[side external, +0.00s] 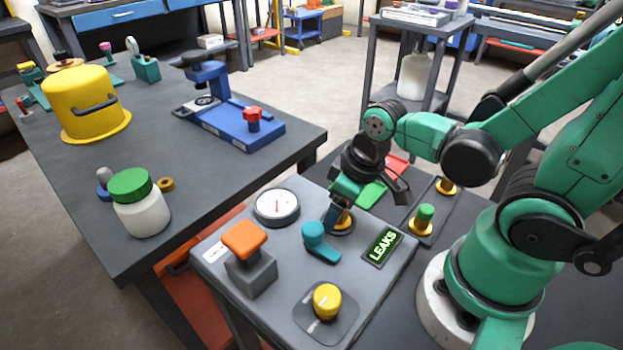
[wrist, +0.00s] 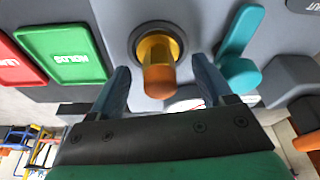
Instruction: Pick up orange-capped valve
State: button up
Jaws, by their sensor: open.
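The orange-capped valve (wrist: 159,80) stands on the grey panel in the wrist view, with a brass stem and an orange end, set in a dark round collar. In the side view my gripper hides most of it, and only part of its brass base (side external: 346,222) shows. My gripper (wrist: 160,65) is open, with one blue finger on each side of the valve. Gaps show between the fingers and the valve, so it looks ungripped. In the side view my gripper (side external: 336,212) points down at the panel over the valve.
A teal lever (wrist: 238,60) sits close beside the valve, also in the side view (side external: 316,240). The panel holds a LEAKS sign (side external: 383,246), a round gauge (side external: 277,207), an orange-topped block (side external: 245,238) and a yellow knob (side external: 327,300). A green-capped valve (side external: 424,218) stands right.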

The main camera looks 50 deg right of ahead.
jog(key=shift+f, duration=0.15)
jog(key=shift+c, duration=0.2)
grip_shut()
dwell(0.4)
notch_tip(320, 180, up, 23)
dwell(1.0)
